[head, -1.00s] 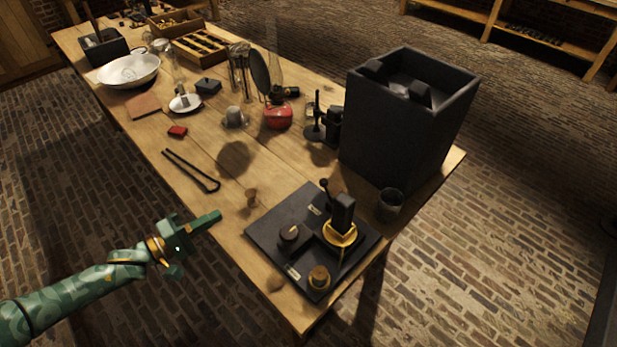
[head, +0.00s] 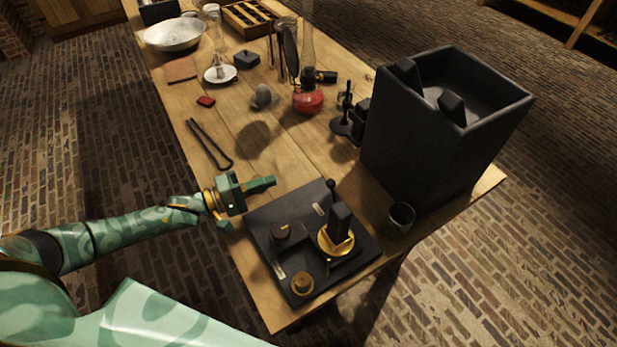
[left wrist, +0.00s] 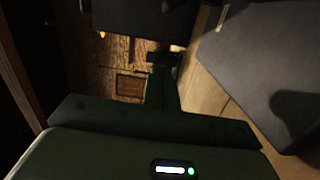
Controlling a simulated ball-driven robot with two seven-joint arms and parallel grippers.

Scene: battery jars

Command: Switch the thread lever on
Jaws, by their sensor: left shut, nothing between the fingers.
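A black board (head: 262,232) lies on the near end of the wooden table. At its back edge stands a thin dark lever with a ball tip (head: 331,186); I cannot tell its switch setting. My left gripper (head: 268,183) is shut and empty, by the board's back left corner, apart from the lever. In the left wrist view its fingers (left wrist: 161,88) show dark beside the board (left wrist: 255,55). My right gripper is out of view.
A large black bin (head: 425,150) and a dark cup (head: 401,217) stand right of the board.

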